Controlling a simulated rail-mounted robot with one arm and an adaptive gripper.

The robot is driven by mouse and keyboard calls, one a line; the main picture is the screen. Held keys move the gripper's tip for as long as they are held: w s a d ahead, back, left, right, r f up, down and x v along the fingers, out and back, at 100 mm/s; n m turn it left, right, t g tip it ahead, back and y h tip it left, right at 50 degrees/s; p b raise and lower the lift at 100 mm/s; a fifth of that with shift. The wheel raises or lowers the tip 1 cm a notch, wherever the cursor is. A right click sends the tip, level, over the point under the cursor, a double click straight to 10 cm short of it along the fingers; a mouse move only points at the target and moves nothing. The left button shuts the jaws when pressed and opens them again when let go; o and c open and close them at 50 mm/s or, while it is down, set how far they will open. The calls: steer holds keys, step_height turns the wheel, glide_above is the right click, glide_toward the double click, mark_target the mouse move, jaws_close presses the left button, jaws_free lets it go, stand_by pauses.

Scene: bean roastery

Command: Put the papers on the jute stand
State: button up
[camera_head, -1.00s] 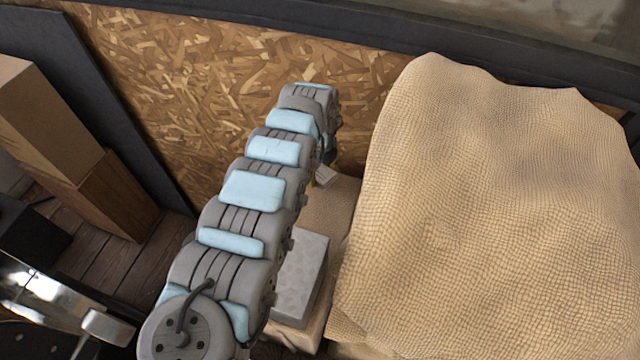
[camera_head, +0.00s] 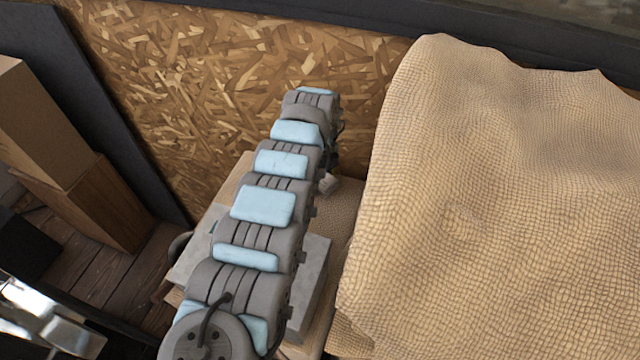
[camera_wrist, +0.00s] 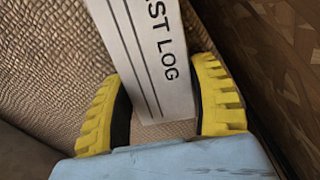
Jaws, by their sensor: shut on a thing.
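The papers show in the wrist view as a white sheet with black lettering ending in "ST LOG" (camera_wrist: 160,60). My gripper (camera_wrist: 158,90) is shut on them, with one yellow finger at each side. In the head view my arm hides most of the gripper; a small pale piece, probably the papers (camera_head: 329,185), shows beside the arm's far end. Woven jute cloth lies just under it (camera_head: 345,200) and behind the papers in the wrist view (camera_wrist: 50,50). I cannot tell whether the papers touch it.
A large bulging jute-covered heap (camera_head: 500,190) fills the right. A grey block (camera_head: 317,270) stands beside my arm, close to the jute. A chipboard wall (camera_head: 220,80) stands behind.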

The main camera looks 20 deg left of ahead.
mark_target(320, 177)
steer(key=shift+w, duration=0.1)
steer(key=o, duration=1.2)
steer(key=shift+o, duration=0.2)
step_height(320, 177, up, 12)
steer(key=p, duration=0.1)
